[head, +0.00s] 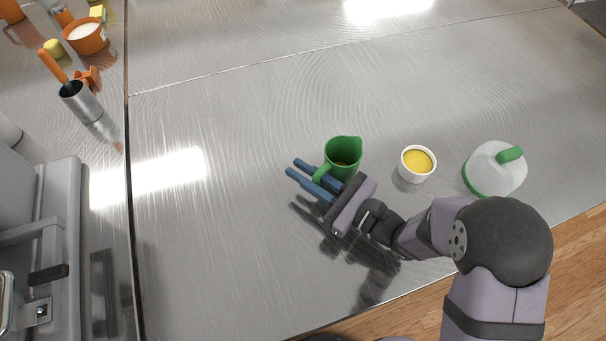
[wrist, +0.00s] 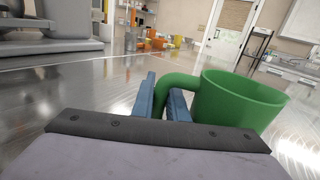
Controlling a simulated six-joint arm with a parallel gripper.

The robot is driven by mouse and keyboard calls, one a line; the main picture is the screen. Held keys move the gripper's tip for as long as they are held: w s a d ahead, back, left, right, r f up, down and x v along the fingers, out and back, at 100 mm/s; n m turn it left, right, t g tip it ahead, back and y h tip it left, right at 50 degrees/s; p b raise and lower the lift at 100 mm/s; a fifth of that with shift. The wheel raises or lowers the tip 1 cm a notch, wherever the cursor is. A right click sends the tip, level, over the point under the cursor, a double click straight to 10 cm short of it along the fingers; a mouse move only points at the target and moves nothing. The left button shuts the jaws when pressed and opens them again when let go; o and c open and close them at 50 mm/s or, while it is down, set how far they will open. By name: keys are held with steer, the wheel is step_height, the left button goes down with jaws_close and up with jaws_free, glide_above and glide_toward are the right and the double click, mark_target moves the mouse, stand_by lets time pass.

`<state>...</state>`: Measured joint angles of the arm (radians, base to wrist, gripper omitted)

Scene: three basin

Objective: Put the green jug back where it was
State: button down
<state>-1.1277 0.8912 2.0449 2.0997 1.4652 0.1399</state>
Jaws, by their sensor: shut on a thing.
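The green jug (head: 345,153) is upright near the middle of the metal table in the head view, with its handle toward my gripper. My gripper (head: 305,171) has two blue fingers, one on each side of the handle, and is shut on it. In the wrist view the jug (wrist: 236,101) stands to the right of the fingers, and its handle passes between them at my gripper (wrist: 163,92).
A white bowl with yellow content (head: 416,164) stands right of the jug. A white and green container (head: 494,168) is farther right. A metal cup (head: 80,101) and an orange pot (head: 87,37) are at the upper left. The table left of my gripper is clear.

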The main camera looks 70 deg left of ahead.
steer(key=shift+f, duration=1)
steer(key=shift+f, duration=0.15)
steer(key=c, duration=1.7)
jaws_free()
steer(key=shift+c, duration=0.2)
steer(key=shift+r, duration=0.2)
steer(key=b+v, duration=0.4)
steer(key=v, duration=0.8)
